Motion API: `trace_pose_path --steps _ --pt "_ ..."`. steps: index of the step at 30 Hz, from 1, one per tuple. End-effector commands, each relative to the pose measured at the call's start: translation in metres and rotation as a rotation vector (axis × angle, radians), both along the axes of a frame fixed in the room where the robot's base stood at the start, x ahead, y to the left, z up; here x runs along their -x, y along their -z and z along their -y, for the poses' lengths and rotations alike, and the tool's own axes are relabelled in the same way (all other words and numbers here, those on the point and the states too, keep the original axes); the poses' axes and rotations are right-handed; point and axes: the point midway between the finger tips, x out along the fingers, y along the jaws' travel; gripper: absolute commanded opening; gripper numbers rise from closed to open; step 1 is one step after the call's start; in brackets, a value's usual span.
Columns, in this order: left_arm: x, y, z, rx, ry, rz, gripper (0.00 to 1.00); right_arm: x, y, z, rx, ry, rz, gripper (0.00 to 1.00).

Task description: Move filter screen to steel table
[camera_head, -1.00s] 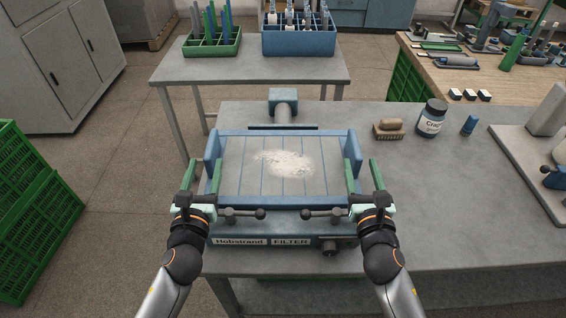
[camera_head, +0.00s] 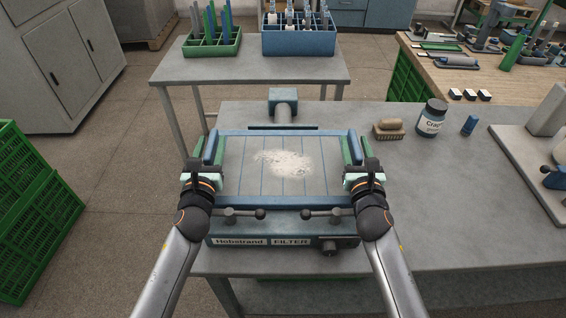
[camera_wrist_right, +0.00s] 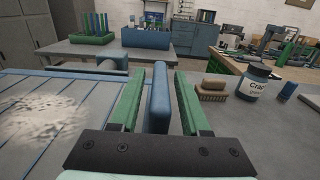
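The filter screen (camera_head: 250,181) is a grey sheet with blue lines and raised blue side bars, lying flat on the blue filter unit (camera_head: 285,246). Pale powder (camera_head: 284,163) is on its middle. My left gripper (camera_head: 208,157) is at its left bar, with fingers to either side. My right gripper (camera_head: 357,155) is open at its right bar. In the right wrist view, the blue bar (camera_wrist_right: 159,95) stands between the two green fingers, with gaps on both sides. A grey metal table (camera_head: 250,70) stands behind; another (camera_head: 450,215) carries the filter unit.
The back table holds a green rack (camera_head: 212,44) and a blue crate (camera_head: 299,42); its front strip is clear. Green crates (camera_head: 35,215) stand at the left.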

Motion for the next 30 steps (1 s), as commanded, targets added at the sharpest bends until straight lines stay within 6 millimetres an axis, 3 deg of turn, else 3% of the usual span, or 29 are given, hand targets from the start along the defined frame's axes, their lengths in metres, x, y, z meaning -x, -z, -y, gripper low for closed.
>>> trace_pose_path --steps 1,12,30 --pt "0.0002 0.0001 0.0000 0.000 0.000 0.000 0.40 0.0002 0.0000 0.0000 0.000 0.000 0.000 0.40" --pt "0.0003 0.0002 -0.0001 0.000 0.000 0.000 0.00 0.0003 0.0001 0.0000 0.000 0.000 0.000 0.00" --pt "0.0003 0.0004 -0.0001 0.000 0.000 -0.001 0.00 0.0003 0.0002 0.0000 0.000 0.000 0.000 0.00"
